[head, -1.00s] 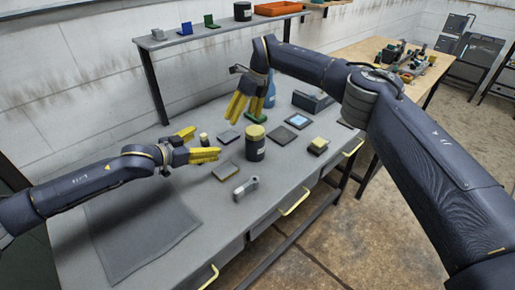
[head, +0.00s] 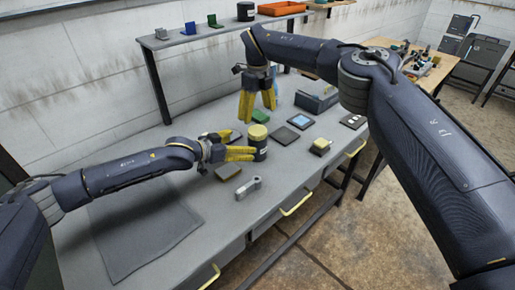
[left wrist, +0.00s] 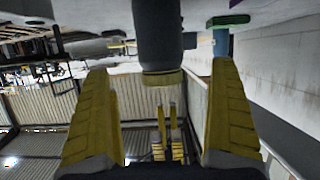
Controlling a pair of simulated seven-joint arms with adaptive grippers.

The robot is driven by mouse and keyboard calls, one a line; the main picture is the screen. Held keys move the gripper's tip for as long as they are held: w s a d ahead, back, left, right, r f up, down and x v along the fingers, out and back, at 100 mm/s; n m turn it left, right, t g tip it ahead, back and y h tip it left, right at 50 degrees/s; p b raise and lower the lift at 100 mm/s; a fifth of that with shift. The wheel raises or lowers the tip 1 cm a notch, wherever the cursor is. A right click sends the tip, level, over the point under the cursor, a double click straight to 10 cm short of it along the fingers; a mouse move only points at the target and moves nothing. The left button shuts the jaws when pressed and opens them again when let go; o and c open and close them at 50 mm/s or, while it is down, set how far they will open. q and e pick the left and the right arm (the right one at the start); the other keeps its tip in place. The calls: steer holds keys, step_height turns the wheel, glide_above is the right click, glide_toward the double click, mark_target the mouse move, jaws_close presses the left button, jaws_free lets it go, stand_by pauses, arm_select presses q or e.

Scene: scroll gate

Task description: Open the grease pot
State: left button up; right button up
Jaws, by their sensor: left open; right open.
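The grease pot is most likely the dark jar (head: 259,152) with the yellow lid (head: 258,132), standing upright on the grey bench. My left gripper (head: 243,144) is open, with its yellow fingers reaching to the jar from the left at about its upper part. In the left wrist view, the jar (left wrist: 157,35) appears upside down, with its yellow lid (left wrist: 162,78) between the two spread fingers; I see a gap on both sides. My right gripper (head: 258,113) is open and empty, pointing down above and behind the jar.
A grey handled tool (head: 248,187) and a flat dark block (head: 228,173) lie in front of the jar. A yellow-topped block (head: 320,146), a dark tile (head: 287,136) and a blue-screened device (head: 301,121) lie to its right. A dark mat (head: 145,225) covers the bench's left part.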

mark_target(257, 141)
arm_select(q)
steer(key=x, duration=0.9)
steer(key=shift+w+d, duration=0.1)
steer(key=shift+w, duration=0.05)
